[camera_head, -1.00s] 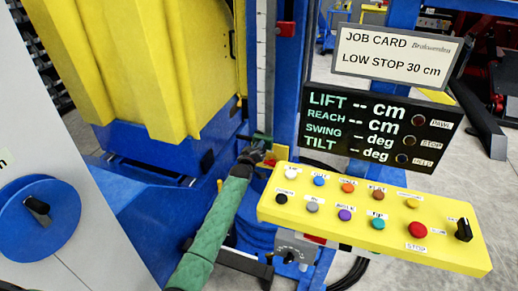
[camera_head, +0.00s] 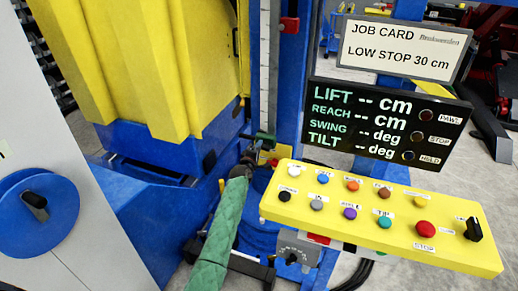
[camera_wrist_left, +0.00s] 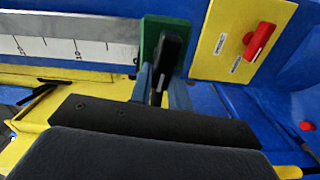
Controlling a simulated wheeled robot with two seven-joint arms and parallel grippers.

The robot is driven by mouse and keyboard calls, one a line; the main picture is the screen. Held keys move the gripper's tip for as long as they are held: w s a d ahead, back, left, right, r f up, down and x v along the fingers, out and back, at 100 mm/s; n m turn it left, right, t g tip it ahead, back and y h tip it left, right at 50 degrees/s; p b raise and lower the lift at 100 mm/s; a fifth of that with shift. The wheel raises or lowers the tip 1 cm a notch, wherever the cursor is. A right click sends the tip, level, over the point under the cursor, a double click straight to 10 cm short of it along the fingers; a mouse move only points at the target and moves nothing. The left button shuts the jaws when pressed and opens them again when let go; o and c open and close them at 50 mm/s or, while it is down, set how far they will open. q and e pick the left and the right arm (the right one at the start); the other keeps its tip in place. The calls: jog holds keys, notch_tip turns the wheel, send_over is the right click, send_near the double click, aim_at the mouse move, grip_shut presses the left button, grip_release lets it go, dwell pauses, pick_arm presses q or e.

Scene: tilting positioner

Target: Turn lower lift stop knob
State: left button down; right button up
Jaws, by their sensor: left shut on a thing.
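The lower lift stop is a green block (camera_wrist_left: 150,42) with a black knob (camera_wrist_left: 170,52), set against a pale ruled scale (camera_wrist_left: 75,45) in the left wrist view. My left gripper (camera_wrist_left: 160,88) is shut on the black knob, one finger on each side of it. In the head view the green block (camera_head: 264,138) shows at the foot of the scale. My left gripper (camera_head: 250,157) is small there, at the end of a green-sleeved arm, and its grip is hard to see. My right gripper is not in view.
A yellow plate with a red knob (camera_wrist_left: 259,41) sits just right of the stop in the wrist view. A yellow button panel (camera_head: 385,240) stands close right of my left arm. The display (camera_head: 385,122) shows dashes; the job card (camera_head: 400,47) reads LOW STOP 30 cm.

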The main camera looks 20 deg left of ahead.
pick_arm(q)
jog(key=shift+f+n, duration=0.25)
jog(key=shift+n, duration=0.25)
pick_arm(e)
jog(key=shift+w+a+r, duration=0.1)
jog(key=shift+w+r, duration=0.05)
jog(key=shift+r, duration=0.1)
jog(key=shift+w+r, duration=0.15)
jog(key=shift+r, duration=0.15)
pick_arm(q)
jog(key=c, duration=1.3)
grip_release()
jog(key=shift+a, duration=0.1)
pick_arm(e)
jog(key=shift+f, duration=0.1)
pick_arm(q)
jog(key=shift+s, duration=0.1)
